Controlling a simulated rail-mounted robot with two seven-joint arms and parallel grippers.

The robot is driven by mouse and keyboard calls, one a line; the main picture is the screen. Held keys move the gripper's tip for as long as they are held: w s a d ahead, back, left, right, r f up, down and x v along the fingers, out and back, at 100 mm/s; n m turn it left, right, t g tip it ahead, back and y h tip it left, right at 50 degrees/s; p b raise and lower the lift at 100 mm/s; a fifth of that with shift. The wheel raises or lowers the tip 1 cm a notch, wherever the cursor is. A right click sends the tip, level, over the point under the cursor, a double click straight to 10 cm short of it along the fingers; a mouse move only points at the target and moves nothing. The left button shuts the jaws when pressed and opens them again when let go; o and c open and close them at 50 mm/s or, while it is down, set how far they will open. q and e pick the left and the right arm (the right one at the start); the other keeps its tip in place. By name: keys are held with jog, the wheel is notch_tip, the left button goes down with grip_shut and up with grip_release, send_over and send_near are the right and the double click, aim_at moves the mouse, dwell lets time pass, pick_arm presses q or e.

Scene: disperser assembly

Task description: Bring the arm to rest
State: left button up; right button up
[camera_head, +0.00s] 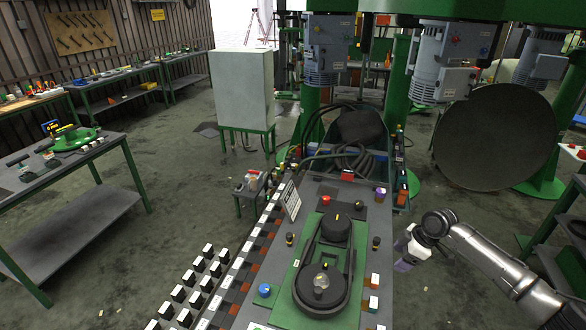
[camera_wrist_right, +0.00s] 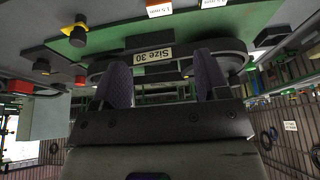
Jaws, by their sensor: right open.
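My right gripper (camera_head: 402,258) is in the air just right of the assembly table in the head view. Its arm reaches in from the lower right. In the right wrist view my right gripper (camera_wrist_right: 163,78) shows two purple-grey fingers spread apart with nothing held between them. The green base plate (camera_head: 283,299) on the table carries a black belt (camera_head: 347,262) around two round pulleys. In the wrist view the belt assembly appears upside down with a "Size 30" label (camera_wrist_right: 153,56). My left gripper does not show.
The assembly table (camera_head: 318,187) has a blue knob (camera_head: 265,290), a red button (camera_head: 325,200) and several labelled blocks along its left edge. A large dark disc (camera_head: 497,137) and green machine stand behind. Side tables (camera_head: 60,210) are at left; floor between is mostly clear.

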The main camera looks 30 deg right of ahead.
jog(key=shift+m, duration=0.3)
jog(key=s+a+m+t+h, duration=0.2)
jog(key=a+h, duration=0.2)
jog(key=a, duration=0.6)
jog(key=s+a+m+t+h, duration=0.1)
jog(key=s+a+t+h, duration=0.15)
jog(key=a, duration=0.85)
jog(key=s+a+f+m+g+y, duration=0.1)
jog(key=s+a+f+g+y, duration=0.1)
jog(key=s+a+f, duration=0.7)
jog(key=s+a+f+m+g+y, duration=0.25)
jog(key=s+a, duration=0.35)
jog(key=s, duration=0.6)
notch_tip(320, 180, up, 22)
jog(key=p, duration=2.1)
jog(key=shift+w+n+h, duration=0.4)
jog(key=shift+n, duration=0.05)
